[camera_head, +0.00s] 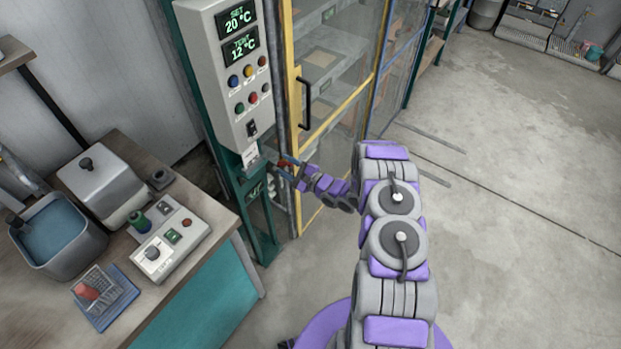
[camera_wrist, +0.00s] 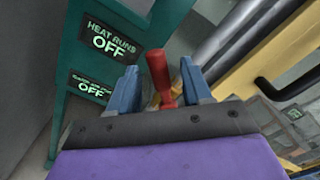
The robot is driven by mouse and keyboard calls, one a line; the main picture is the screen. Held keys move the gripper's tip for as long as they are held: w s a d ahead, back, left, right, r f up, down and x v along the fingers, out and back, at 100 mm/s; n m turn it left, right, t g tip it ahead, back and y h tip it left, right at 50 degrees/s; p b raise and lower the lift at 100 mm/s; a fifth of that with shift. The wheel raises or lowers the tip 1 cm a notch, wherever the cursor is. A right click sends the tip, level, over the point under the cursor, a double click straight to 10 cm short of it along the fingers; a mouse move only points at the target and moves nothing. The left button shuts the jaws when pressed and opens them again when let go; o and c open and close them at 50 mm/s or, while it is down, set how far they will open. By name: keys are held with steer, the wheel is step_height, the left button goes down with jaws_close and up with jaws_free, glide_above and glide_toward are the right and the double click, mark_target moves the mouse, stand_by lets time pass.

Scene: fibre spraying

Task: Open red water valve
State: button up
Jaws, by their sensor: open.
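The red water valve handle (camera_wrist: 159,76) stands between the two blue fingers of my gripper (camera_wrist: 160,90) in the wrist view. The fingers are apart, one on each side of the red handle, and I see a gap on either side of it. The handle's lower end is hidden behind the dark edge of my gripper. In the head view my gripper (camera_head: 284,170) is at the green post below the control panel, and a bit of the red handle (camera_head: 286,164) shows there.
The grey control panel (camera_head: 233,75) with displays and buttons is above my gripper. The green post (camera_wrist: 112,50) bears signs reading OFF. A yellow-framed door (camera_head: 297,90) with a black handle is close on the right.

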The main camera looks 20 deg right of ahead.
steer(key=p+v, duration=0.1)
steer(key=v, duration=1.4)
steer(key=shift+s, duration=0.1)
